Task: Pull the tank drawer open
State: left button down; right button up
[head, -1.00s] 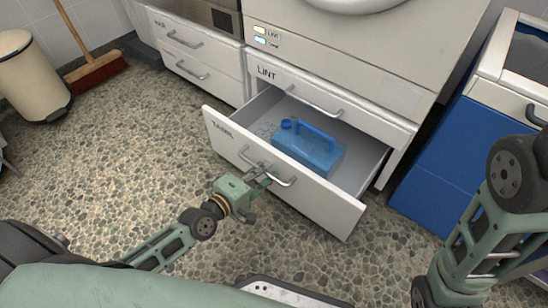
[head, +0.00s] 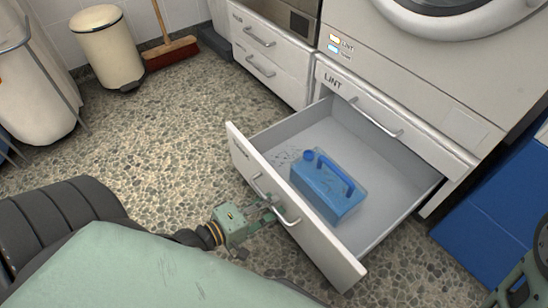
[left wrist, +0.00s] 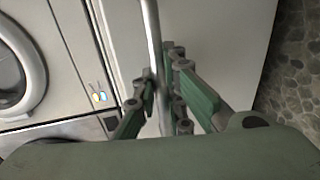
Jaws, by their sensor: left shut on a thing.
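The tank drawer (head: 300,232) stands well open below the lint drawer (head: 375,120) in the head view. Its grey inside shows, with a blue jug (head: 325,190) lying in it near the front panel. My left gripper (head: 268,208) is shut on the bar handle (head: 288,216) of the tank drawer. In the left wrist view the fingers (left wrist: 162,92) close around the metal bar, with the pale drawer front (left wrist: 225,45) behind. Of my right arm only a part shows at the lower right edge of the head view; its gripper is out of view.
The dryer (head: 440,50) stands above the drawers. A blue-sided cabinet (head: 500,215) is at the right. A cream bin (head: 108,45) and a red broom (head: 170,52) stand at the back left. The pebbled floor (head: 150,140) left of the drawer is clear.

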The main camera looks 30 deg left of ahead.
pick_arm(q)
jog(key=c, duration=1.8)
grip_release()
jog(key=v, duration=1.2)
jog(key=shift+d, duration=0.1)
